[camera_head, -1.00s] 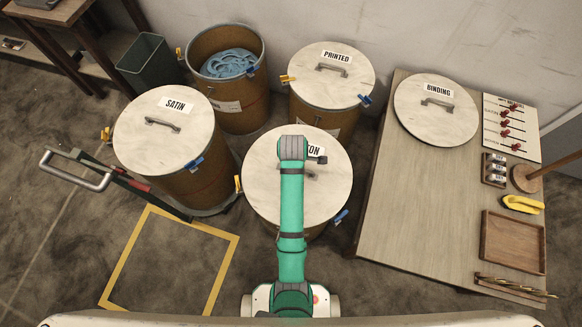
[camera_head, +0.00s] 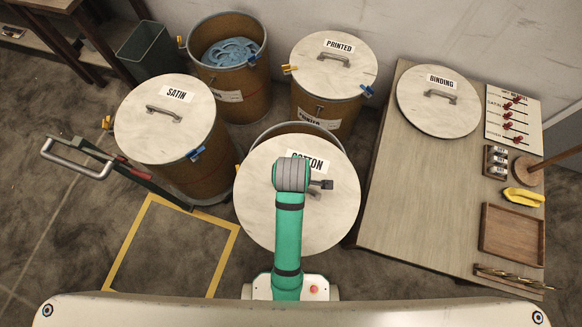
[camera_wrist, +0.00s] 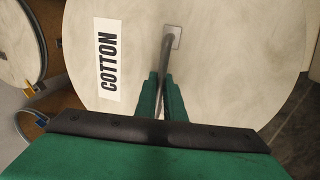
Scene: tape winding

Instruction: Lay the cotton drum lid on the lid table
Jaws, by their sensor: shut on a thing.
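The cotton drum lid (camera_head: 262,215) is a round pale disc with a COTTON label, held over its drum and shifted toward me, so the drum's back rim (camera_head: 300,127) shows behind it. My gripper (camera_wrist: 165,92) is shut on the lid's handle in the wrist view, where the lid (camera_wrist: 225,60) fills most of the picture.
The lid table's front left part is bare. A wooden tray (camera_head: 511,233), a yellow tool (camera_head: 522,197) and a board with red pegs (camera_head: 512,120) line its right side. The satin drum (camera_head: 180,165) and printed drum (camera_head: 325,110) are lidded; an open drum (camera_head: 236,85) holds blue material.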

